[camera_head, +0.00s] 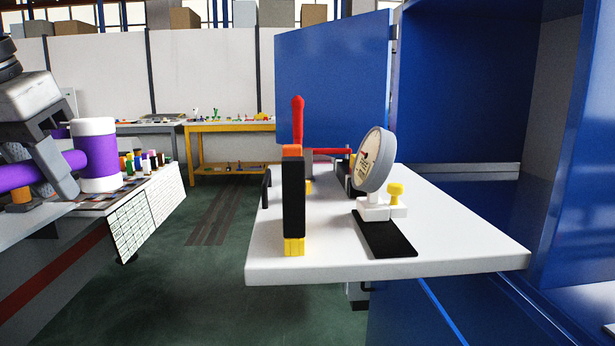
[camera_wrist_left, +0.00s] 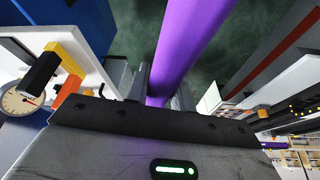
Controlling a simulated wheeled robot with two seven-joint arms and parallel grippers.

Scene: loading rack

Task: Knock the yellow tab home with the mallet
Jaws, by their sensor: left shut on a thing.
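My left gripper (camera_head: 58,165) is at the left of the head view, shut on the purple handle of the mallet (camera_head: 97,158). The mallet head is purple with white ends and hangs in the air left of the white shelf. In the left wrist view the purple handle (camera_wrist_left: 178,50) runs between the fingers. A yellow tab-like piece (camera_head: 396,192) stands on a white block beside a round dial gauge (camera_head: 374,160). Another yellow piece (camera_head: 294,246) is at the foot of a black upright (camera_head: 294,195) with an orange top. The mallet is apart from both. My right gripper is not in view.
The white shelf (camera_head: 465,245) carries a red lever (camera_head: 298,120) and a black strip (camera_head: 384,234). A blue cabinet (camera_head: 470,90) with an open door stands behind and right. A bench with small coloured items (camera_head: 150,160) is at left. Open floor lies between bench and shelf.

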